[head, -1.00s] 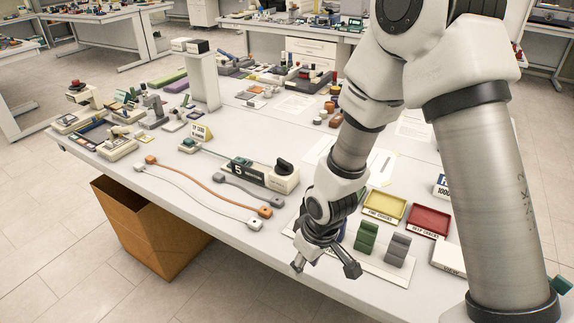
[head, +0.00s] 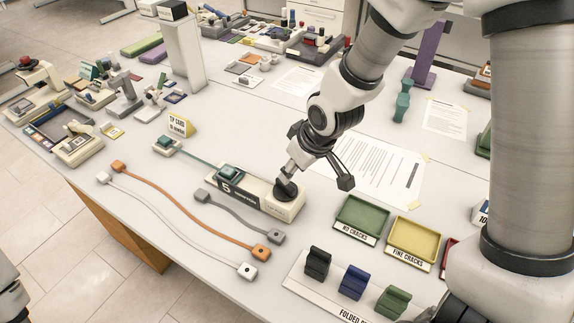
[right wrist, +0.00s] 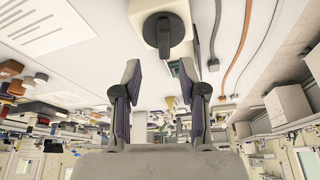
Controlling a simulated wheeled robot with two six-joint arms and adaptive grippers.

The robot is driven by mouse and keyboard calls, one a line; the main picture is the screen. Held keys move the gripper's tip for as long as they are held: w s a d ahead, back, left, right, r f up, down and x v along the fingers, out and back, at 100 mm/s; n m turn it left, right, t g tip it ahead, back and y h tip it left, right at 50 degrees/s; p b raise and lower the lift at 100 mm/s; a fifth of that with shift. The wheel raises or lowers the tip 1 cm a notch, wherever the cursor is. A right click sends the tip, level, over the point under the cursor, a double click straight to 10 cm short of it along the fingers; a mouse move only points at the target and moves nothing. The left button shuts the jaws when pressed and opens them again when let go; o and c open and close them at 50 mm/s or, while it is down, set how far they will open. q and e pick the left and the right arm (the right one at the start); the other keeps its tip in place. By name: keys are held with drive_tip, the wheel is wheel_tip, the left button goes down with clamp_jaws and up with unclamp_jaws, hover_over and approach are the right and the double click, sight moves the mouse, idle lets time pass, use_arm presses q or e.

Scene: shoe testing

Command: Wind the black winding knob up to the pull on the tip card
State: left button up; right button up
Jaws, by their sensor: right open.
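The black winding knob (head: 285,190) sits on the cream block at the right end of a puller unit (head: 238,193) marked with a white 5. It also shows in the right wrist view (right wrist: 163,30), with its bar running up and down. The tip card (head: 182,123) is a small yellow sign standing behind a teal clamp; its pull value is too small to read surely. My right gripper (head: 315,178) is open and empty above the knob, one finger overlapping it in the head view. In the right wrist view the fingers (right wrist: 160,78) are spread, the knob ahead of them. My left gripper is not in view.
A teal strap (head: 196,158) runs from the unit to a teal clamp (head: 167,146). Orange, white and grey cords (head: 190,205) lie in front. Green (head: 361,218) and yellow trays (head: 412,240) and folded samples (head: 355,282) are at the right. Papers (head: 370,170) lie behind.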

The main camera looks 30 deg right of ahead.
sight(287, 185)
drive_tip(key=shift+s+a+f+p, duration=0.1)
drive_tip(key=shift+a+f+p, duration=0.2)
drive_tip(key=shift+f, duration=0.25)
drive_tip(key=shift+a+f+p, duration=0.15)
drive_tip(key=shift+a+f, duration=0.1)
drive_tip(key=shift+f, duration=0.3)
drive_tip(key=w+f, duration=0.1)
drive_tip(key=f, duration=0.1)
drive_tip(key=w+f, duration=0.1)
drive_tip(key=shift+w+d+f, duration=0.1)
drive_tip(key=shift+w+f, duration=0.1)
drive_tip(key=shift+f, duration=0.15)
drive_tip(key=shift+s+r, duration=0.1)
drive_tip(key=shift+s, duration=0.05)
drive_tip(key=shift+s+r, duration=0.1)
drive_tip(key=shift+s, duration=0.1)
drive_tip(key=shift+c, duration=1)
clamp_jaws()
